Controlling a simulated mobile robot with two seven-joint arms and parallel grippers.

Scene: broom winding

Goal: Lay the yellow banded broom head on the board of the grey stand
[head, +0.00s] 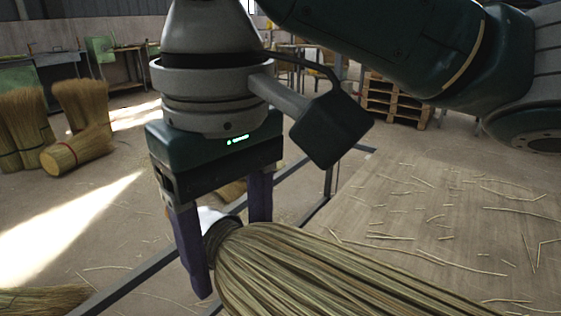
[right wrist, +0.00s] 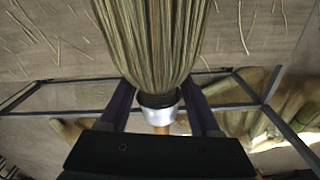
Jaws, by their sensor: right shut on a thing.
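My right gripper (head: 230,245) is shut on a broom head (head: 300,262) at its narrow neck, with one purple finger on each side. The broom head has long olive-tan bristles that reach to the lower right. A dark wrap and a silver collar (right wrist: 159,112) sit at the neck, with a bit of orange-brown handle below. I see no yellow band on it. The board (head: 450,215), pale and flat, lies at right, and part of the bristles overlaps it in the picture. I cannot tell whether they touch. Dark grey bars (head: 125,285) of the stand run beside the board. My left gripper is not in view.
Loose straws (head: 400,237) lie scattered on the board. Straw bundles (head: 80,125) stand and lie on the floor at left. More straw (head: 40,300) lies at the lower left. Wooden pallets (head: 395,100) are stacked far back.

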